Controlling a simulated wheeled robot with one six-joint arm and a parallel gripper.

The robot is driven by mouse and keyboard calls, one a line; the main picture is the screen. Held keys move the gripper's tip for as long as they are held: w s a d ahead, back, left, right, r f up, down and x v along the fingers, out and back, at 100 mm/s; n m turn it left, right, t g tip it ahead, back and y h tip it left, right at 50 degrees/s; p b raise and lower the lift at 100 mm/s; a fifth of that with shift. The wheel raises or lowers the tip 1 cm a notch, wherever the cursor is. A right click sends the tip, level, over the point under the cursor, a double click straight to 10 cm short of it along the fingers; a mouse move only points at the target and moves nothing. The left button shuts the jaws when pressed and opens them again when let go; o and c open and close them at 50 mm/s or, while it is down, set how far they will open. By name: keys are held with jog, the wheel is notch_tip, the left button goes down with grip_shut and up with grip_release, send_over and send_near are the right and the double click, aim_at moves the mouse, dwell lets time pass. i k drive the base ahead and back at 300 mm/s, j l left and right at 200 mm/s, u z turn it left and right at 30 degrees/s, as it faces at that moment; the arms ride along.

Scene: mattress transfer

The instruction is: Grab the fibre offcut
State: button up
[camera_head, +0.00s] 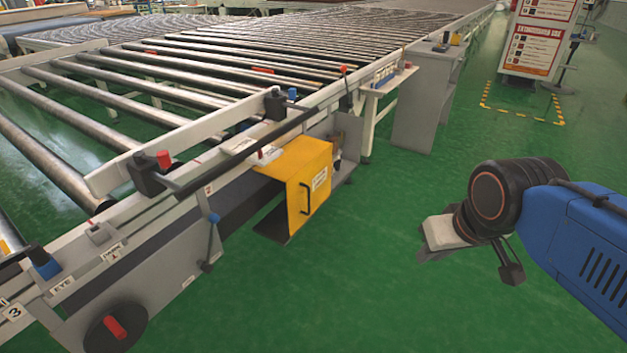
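I cannot make out a fibre offcut for certain in the head view. My gripper (468,260) hangs over the green floor at the right, at the end of my blue and black arm. Its two dark fingertips show wide apart, one on each side of a pale grey block-like part, which looks like part of the gripper. I see nothing clearly held between the fingertips. The floor right below the gripper is partly hidden by the arm.
A long roller conveyor (190,150) runs from the left front to the back. A yellow box with a handle (307,180) sticks out from its side. A grey cabinet (425,105) and a sign stand (537,40) are farther back. The green floor (350,270) between conveyor and arm is clear.

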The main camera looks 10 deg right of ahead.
aim_at(334, 140)
jog(key=i+j, duration=0.15)
jog(key=i, duration=0.5)
jog(key=i+j+z, duration=0.15)
jog(key=i, duration=0.5)
